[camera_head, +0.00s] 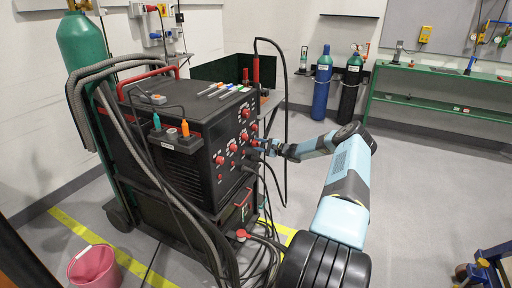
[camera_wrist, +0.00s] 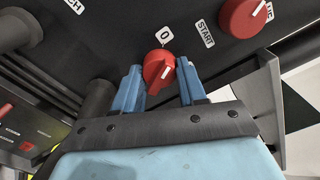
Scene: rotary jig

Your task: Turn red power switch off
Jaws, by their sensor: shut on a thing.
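The red power switch (camera_wrist: 158,68) is a round red knob with a white pointer mark, on the dark front panel of the black machine (camera_head: 170,200). In the wrist view, a "0" label is above it and a "START" label is to its right. The mark on the knob slants away from the "0". My gripper (camera_wrist: 160,86) has its blue fingers on either side of the knob and is shut on it. In the camera_head view, my gripper (camera_head: 262,146) reaches the front panel from the right; the knob it holds is mostly hidden there.
Another red knob (camera_wrist: 243,16) sits at upper right in the wrist view, and a dark cylindrical plug (camera_wrist: 98,100) is close to the left finger. Several cables (camera_head: 262,260) hang below the panel. Open floor (camera_head: 420,190) lies to the right.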

